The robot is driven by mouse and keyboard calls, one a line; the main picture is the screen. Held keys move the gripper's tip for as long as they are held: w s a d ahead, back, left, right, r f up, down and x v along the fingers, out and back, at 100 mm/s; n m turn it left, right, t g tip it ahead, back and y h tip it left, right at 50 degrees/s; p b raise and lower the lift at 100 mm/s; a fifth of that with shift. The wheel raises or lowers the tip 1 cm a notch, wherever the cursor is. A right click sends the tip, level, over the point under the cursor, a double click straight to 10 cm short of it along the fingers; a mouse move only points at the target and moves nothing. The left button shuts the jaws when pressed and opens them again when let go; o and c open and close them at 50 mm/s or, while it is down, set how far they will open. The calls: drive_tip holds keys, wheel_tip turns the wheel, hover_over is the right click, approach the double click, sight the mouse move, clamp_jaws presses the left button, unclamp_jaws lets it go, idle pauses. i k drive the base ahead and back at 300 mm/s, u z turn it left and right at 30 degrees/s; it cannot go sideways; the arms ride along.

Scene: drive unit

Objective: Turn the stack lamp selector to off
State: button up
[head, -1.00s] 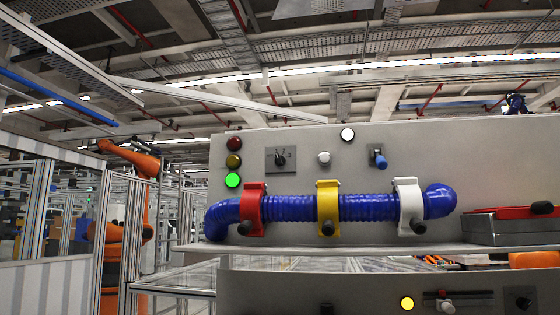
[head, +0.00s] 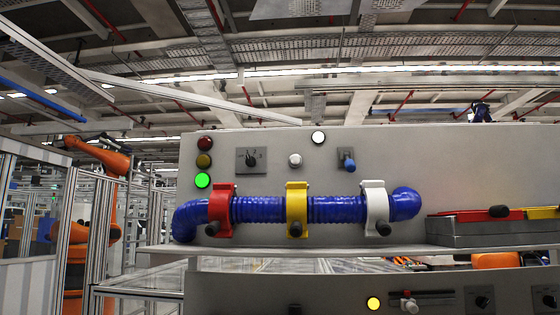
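The stack lamp (head: 204,161) is a column of three round lamps at the upper left of the grey panel in the head view. Its green lamp (head: 203,180) at the bottom is lit; the red and amber ones above look dark. To its right is a black rotary selector (head: 251,160) on a dark square plate with small white marks. The marks are too small to read surely, and I cannot tell which one the knob points at. My gripper is not in view.
A blue hose (head: 330,209) with red, yellow and white clamps runs below the selector, above a ledge (head: 330,250). A white knob (head: 295,160), a lit white lamp (head: 318,137) and a blue-handled switch (head: 347,161) are to the right. A grey box (head: 485,234) stands on the ledge.

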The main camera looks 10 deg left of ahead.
sight(250, 161)
drive_tip(key=z, duration=1.6)
drive_tip(key=k, duration=0.9)
drive_tip(key=u, duration=1.75)
drive_tip(key=i, duration=0.5)
drive_tip(key=u, duration=0.05)
